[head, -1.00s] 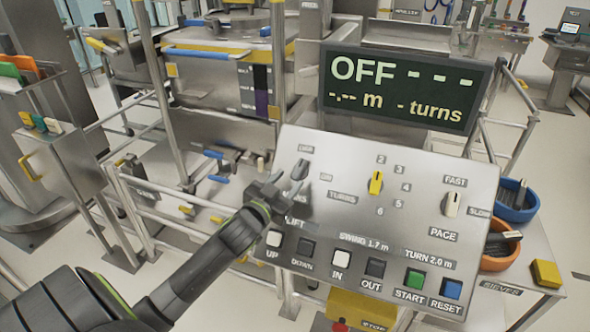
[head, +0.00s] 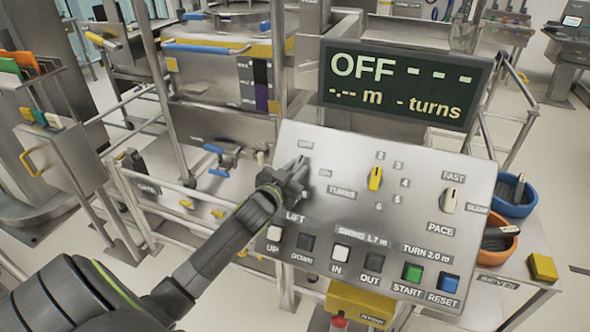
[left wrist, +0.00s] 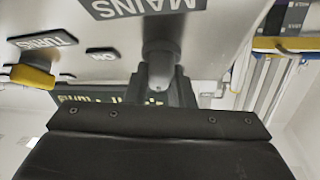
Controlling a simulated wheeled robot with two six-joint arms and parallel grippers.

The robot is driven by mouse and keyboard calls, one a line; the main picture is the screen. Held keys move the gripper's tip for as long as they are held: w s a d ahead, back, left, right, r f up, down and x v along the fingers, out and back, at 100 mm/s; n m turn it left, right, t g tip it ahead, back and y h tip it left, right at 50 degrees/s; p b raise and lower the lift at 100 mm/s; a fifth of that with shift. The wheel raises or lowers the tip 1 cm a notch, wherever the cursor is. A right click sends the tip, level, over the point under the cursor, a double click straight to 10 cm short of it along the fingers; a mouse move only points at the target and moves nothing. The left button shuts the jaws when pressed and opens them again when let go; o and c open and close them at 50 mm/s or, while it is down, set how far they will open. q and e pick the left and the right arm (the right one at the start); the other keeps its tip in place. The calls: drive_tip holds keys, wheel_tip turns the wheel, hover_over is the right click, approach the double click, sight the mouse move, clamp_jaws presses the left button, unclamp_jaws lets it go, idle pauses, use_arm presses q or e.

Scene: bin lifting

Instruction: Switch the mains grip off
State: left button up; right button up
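The mains grip is a small grey knob at the upper left of the sloping metal panel (head: 400,235). In the head view it is mostly hidden by my left gripper (head: 297,172), which is at it, close to the panel. In the left wrist view the mains grip (left wrist: 161,55) stands out from the panel, with the dark fingers (left wrist: 161,90) beside it. I cannot tell whether they press on it. The MAINS label (left wrist: 143,8) is upside down there. The display (head: 405,85) reads OFF, with dashes. My right gripper is not in view.
The panel also has a yellow turns knob (head: 375,178), a white pace knob (head: 449,200) and a row of push buttons, including green START (head: 412,272) and blue RESET (head: 447,282). Blue (head: 514,196) and orange (head: 496,243) bowls stand to the right.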

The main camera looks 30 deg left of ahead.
use_arm(q)
clamp_jaws()
drive_tip(key=shift+f+n+y+b, duration=0.2)
drive_tip(key=shift+n+y+b, duration=0.1)
drive_tip(key=shift+n+b, duration=0.25)
drive_tip(key=shift+d+f+n+y+b, duration=0.15)
drive_tip(key=shift+n+y+b, duration=0.65)
drive_tip(key=shift+n+b, duration=0.4)
drive_tip(key=shift+r+n+y+b, duration=0.2)
drive_tip(key=shift+n+y+b, duration=0.15)
drive_tip(key=shift+n+y, duration=0.15)
drive_tip(key=o, duration=0.8)
unclamp_jaws()
drive_tip(key=shift+r, duration=0.1)
drive_tip(key=shift+s, duration=0.1)
